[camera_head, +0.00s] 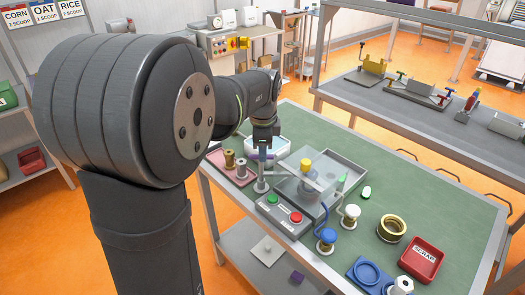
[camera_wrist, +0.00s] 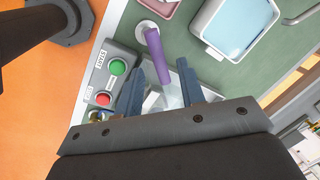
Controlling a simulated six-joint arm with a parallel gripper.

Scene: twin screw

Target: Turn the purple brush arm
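The purple brush arm (camera_wrist: 155,45) shows in the wrist view as a short bar reaching down from a pale round pivot (camera_wrist: 146,27). My gripper (camera_wrist: 158,64) is open, with one blue-grey finger on each side of the bar's free end. I see gaps between the bar and both fingers. Whether the fingers are at the bar's height I cannot tell. The fingers are largely hidden in the head view.
A control box with a green button (camera_wrist: 118,67) and a red button (camera_wrist: 103,98) stands left of the fingers in the wrist view. A pale-blue-filled tray (camera_wrist: 236,32) lies at upper right. A clear-covered unit (camera_head: 305,185), spools and a red scrap bin (camera_head: 422,259) share the green table.

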